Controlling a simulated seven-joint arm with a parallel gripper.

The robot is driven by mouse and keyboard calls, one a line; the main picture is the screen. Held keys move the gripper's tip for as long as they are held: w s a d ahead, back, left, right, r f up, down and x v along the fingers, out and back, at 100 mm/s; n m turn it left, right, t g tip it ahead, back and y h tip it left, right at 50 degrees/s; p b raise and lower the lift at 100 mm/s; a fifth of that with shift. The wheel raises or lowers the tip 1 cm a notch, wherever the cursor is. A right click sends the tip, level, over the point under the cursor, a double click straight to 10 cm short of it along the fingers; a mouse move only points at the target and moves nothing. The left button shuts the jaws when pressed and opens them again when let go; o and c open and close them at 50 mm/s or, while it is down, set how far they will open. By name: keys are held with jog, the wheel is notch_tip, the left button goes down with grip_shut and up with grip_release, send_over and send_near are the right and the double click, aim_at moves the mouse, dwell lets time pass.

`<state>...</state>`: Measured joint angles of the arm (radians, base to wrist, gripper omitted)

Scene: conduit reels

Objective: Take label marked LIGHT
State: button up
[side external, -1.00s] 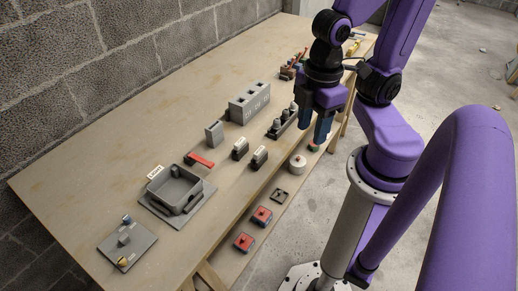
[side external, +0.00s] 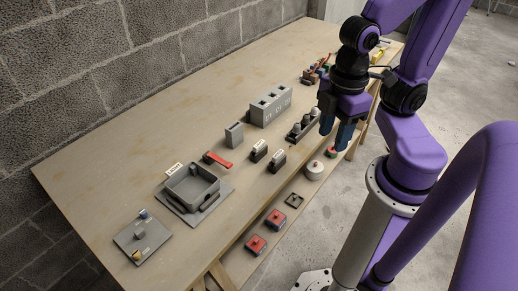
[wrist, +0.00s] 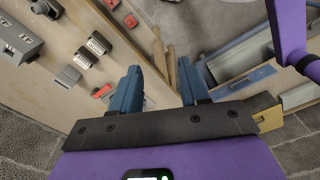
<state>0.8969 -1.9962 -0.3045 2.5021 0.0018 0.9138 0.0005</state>
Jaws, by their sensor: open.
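A small white label (side external: 174,169) with dark lettering, which looks like LIGHT but is too small to read surely, stands at the back edge of the grey open box (side external: 193,187) in the side view. I cannot make it out in the wrist view. Two small dark blocks (side external: 268,150) bear white tops whose marks I cannot read; they also show in the wrist view (wrist: 97,43). My gripper (side external: 335,130) is open and empty, pointing down near the bench's front edge, well right of the label. Its two blue fingers stand apart in the wrist view (wrist: 159,66).
A grey socket block (side external: 270,104), a grey upright block (side external: 234,134) and a red-handled part (side external: 217,160) stand mid-bench. A dark rack with grey cylinders (side external: 303,125) is near my gripper. A grey plate (side external: 142,238) lies at front left. The bench's left and back are clear.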

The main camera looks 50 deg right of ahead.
jog(key=m, duration=3)
send_over(259, 144)
notch_tip(259, 144, down, 12)
jog(key=shift+r, duration=0.15)
jog(key=shift+w+m, duration=0.1)
jog(key=shift+m, duration=0.2)
jog(key=shift+f, duration=4.5)
jog(key=shift+c, duration=0.3)
